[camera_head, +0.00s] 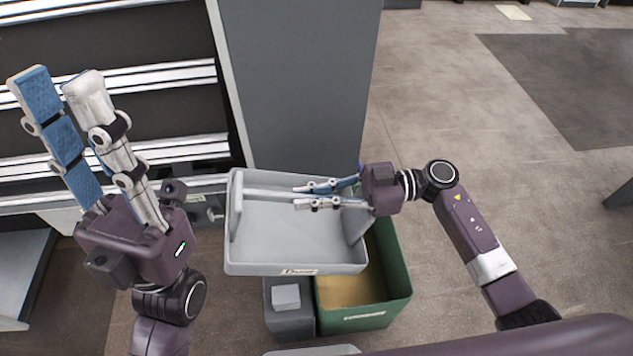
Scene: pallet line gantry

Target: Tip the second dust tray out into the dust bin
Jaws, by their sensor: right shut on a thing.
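A grey dust tray (297,240) with a label on its front wall is held up in the middle of the head view. My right gripper (297,196) reaches in from the right and is shut on the tray's grey bar, which runs across its top. The tray looks roughly level, and no dust can be made out on its floor. A green bin (391,270) with a tan inside stands below and to the right of the tray, which hides part of its opening. My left gripper (58,80) is open and empty, fingers pointing up, at the left.
A small dark grey box (290,323) holding a pale block (286,297) stands left of the green bin. A tall grey panel (298,85) rises behind the tray. Dark racking with white rails (150,75) fills the back left. The floor at the right is open.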

